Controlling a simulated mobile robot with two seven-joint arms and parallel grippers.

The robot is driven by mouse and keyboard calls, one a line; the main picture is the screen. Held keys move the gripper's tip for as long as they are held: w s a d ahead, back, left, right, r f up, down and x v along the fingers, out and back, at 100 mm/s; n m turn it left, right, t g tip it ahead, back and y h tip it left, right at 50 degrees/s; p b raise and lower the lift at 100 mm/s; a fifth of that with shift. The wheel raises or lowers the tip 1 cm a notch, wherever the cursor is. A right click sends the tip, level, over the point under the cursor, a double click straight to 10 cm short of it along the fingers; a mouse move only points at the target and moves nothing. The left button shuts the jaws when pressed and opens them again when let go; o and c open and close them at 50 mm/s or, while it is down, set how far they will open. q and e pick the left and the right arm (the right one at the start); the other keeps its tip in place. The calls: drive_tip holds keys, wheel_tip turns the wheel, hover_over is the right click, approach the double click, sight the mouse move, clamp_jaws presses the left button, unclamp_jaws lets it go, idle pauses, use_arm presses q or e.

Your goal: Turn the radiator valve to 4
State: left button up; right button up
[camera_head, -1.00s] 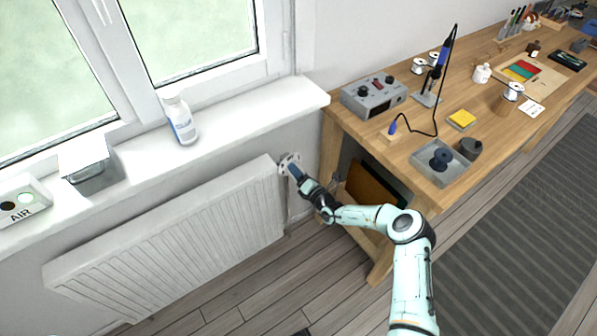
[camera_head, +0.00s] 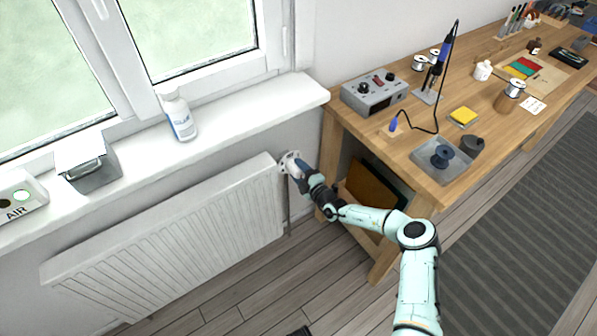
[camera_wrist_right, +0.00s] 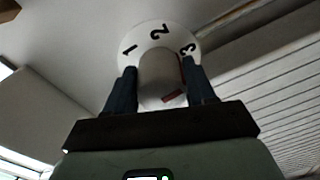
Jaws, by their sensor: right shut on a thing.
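The radiator valve (camera_head: 290,160) is on the wall at the upper right end of the white radiator (camera_head: 170,240). In the right wrist view its white dial plate (camera_wrist_right: 142,35) shows the numbers 1, 2 and 3. The light knob (camera_wrist_right: 157,75) stands between my two dark fingers and carries a red mark; a thin red line shows near the 3. My right gripper (camera_head: 299,168) reaches it from the right and is shut on the knob (camera_wrist_right: 160,88). The rest of the dial is hidden by the knob and the gripper. My left gripper is out of view.
A wooden workbench (camera_head: 400,150) with tools stands right of the valve, close to my right arm. Above the radiator, the white sill (camera_head: 225,115) holds a bottle (camera_head: 178,115), a grey box (camera_head: 90,165) and an AIR unit (camera_head: 20,200). Floor in front is clear.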

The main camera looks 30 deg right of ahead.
drive_tip(key=m+b, duration=0.1)
drive_tip(key=m, duration=0.2)
drive_tip(key=shift+m, duration=0.3)
drive_tip(key=m+b, duration=0.2)
drive_tip(key=m, duration=0.2)
drive_tip(key=shift+f, duration=0.1)
use_arm(q)
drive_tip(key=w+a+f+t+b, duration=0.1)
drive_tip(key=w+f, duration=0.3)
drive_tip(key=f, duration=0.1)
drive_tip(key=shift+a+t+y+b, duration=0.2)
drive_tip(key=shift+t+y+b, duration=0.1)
drive_tip(key=shift+b, duration=0.1)
use_arm(e)
drive_tip(key=shift+m, duration=2.6)
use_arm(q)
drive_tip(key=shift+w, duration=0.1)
use_arm(e)
drive_tip(key=o, duration=1)
